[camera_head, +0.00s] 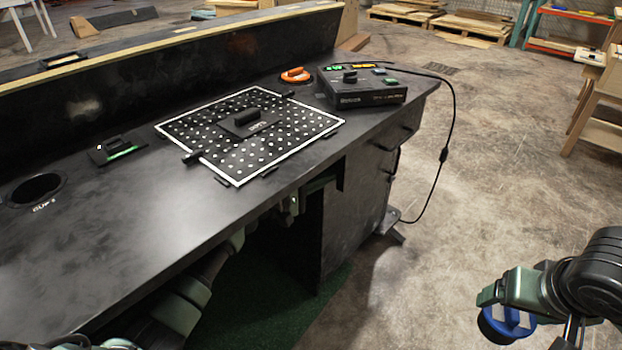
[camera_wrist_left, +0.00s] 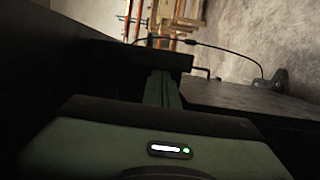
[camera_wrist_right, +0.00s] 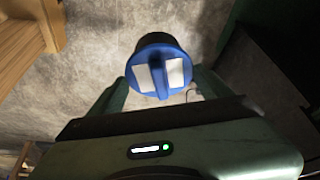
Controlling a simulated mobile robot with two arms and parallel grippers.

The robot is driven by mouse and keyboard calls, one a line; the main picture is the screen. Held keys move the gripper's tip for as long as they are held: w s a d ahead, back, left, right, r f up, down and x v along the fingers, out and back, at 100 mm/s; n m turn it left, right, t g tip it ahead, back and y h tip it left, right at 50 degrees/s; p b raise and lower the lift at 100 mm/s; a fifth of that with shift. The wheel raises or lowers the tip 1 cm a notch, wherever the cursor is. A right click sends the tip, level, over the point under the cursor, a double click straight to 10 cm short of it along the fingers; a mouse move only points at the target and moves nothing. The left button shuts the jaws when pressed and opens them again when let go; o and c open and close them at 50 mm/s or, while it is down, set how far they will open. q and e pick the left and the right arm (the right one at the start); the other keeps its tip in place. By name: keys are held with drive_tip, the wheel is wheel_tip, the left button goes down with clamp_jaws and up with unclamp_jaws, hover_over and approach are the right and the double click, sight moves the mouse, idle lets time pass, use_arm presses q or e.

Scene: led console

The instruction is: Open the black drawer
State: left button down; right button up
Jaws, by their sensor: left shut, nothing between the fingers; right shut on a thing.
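The black drawer (camera_head: 402,128) is in the cabinet under the right end of the black desk, with a dark bar handle (camera_head: 384,147) on its front. It looks closed. My left gripper (camera_head: 320,184) is just below the desk's front edge, left of the cabinet. In the left wrist view its fingers (camera_wrist_left: 162,88) are together and empty, with a dark handle (camera_wrist_left: 207,73) ahead to the right. My right gripper (camera_head: 505,308), off the desk at the lower right, is shut on a blue round object (camera_wrist_right: 158,68) with two pale pads.
On the desk (camera_head: 110,235) are a dotted board (camera_head: 215,120) holding a black-handled block, a black console box (camera_head: 360,92), an orange round item (camera_head: 296,75) and a small black-green block (camera_head: 117,150). A cable (camera_head: 452,120) hangs beside the cabinet. The floor to the right is mostly clear.

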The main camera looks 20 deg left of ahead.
sight(342, 181)
use_arm(q)
drive_tip(key=shift+s+d, duration=0.25)
drive_tip(key=shift+d, duration=0.35)
drive_tip(key=shift+s+d, duration=0.2)
drive_tip(key=shift+d, duration=0.35)
use_arm(e)
drive_tip(key=shift+s+d+r, duration=0.1)
drive_tip(key=shift+d+r, duration=0.05)
drive_tip(key=shift+r, duration=0.15)
use_arm(q)
drive_tip(key=shift+s+d+p, duration=0.15)
drive_tip(key=shift+d+p, duration=0.15)
drive_tip(key=shift+d, duration=0.05)
use_arm(e)
drive_tip(key=shift+r, duration=0.1)
wheel_tip(342, 181, up, 4)
drive_tip(key=p, duration=0.3)
drive_tip(key=shift+p, duration=0.3)
wheel_tip(342, 181, up, 2)
drive_tip(key=shift+r+p, duration=0.1)
drive_tip(key=shift+p, duration=1.15)
use_arm(q)
drive_tip(key=s+d, duration=0.4)
drive_tip(key=d, duration=0.9)
drive_tip(key=s+d, duration=0.5)
drive_tip(key=d, duration=0.7)
drive_tip(key=shift+s+d, duration=0.2)
drive_tip(key=shift+d, duration=0.15)
